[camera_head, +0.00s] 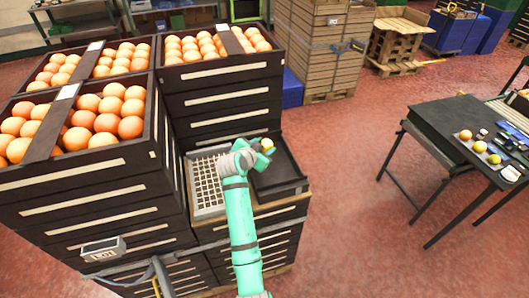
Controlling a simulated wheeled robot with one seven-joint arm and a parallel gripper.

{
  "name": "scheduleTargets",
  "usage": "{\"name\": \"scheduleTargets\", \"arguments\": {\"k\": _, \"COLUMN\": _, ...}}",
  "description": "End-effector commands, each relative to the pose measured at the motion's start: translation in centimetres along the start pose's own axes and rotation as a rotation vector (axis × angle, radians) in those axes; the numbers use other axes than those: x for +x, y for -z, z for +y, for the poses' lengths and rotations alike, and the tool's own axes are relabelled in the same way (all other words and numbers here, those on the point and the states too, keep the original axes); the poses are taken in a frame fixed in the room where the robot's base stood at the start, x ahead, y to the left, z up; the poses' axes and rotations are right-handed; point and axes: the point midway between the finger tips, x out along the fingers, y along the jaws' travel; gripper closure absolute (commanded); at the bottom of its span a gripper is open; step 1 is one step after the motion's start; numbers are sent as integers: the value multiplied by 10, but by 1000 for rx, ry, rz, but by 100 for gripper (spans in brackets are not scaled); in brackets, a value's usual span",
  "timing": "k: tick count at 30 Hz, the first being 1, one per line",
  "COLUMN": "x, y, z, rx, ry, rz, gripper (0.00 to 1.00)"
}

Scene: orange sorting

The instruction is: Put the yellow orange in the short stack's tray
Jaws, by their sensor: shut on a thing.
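The yellow orange (267,143) is at the end of my teal arm, over the back left part of a dark tray (286,178). My gripper (265,147) is shut on it, though the fingers are small and partly hidden behind my wrist. The dark tray lies on the short stack (262,228), a low pile of dark crates. I cannot tell whether the orange touches the tray floor or is held above it. The visible front of the tray is bare.
A pale grid tray (206,190) lies left of the dark tray. Taller stacks of dark crates (215,106) with many oranges rise behind and left. A dark table (455,130) with fruit and small items stands at the right. Red floor between is clear.

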Motion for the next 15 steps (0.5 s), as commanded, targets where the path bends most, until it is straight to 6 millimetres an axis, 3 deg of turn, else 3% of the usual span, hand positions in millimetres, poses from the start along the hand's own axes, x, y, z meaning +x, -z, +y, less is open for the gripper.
{"name": "scheduleTargets", "arguments": {"k": 6, "x": 13, "y": -24, "z": 10, "rx": -1, "ry": -1, "rz": -2, "gripper": 82}}
{"name": "scheduleTargets", "arguments": {"k": 15, "x": 14, "y": -25, "z": 10, "rx": 0, "ry": 0, "rz": -1, "gripper": 82}}
